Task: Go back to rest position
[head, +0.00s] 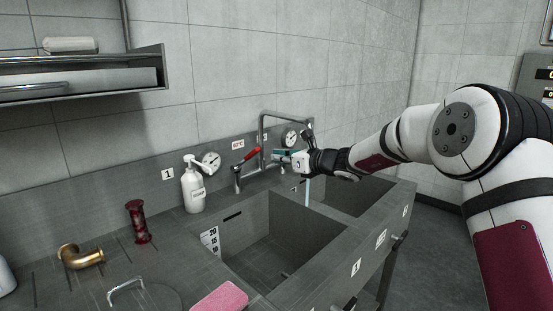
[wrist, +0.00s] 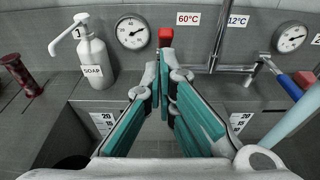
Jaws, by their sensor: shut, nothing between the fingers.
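My gripper (head: 281,155) is at the end of my outstretched arm, over the sink unit near the tall grey spout (head: 262,140). In the wrist view its teal fingers (wrist: 161,78) come together at the tips with nothing between them. The red tap lever (head: 250,154) stands on its grey tap to the left of my gripper. In the wrist view the red lever (wrist: 166,37) appears just beyond the fingertips; I cannot tell whether they touch. A blue lever (wrist: 290,86) shows at the right. A pale blue stream, seemingly water (head: 308,190), falls below my gripper.
A pink sponge (head: 220,298) lies at the front edge. Gauges (head: 211,161) line the wall. A shelf (head: 80,75) hangs upper left.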

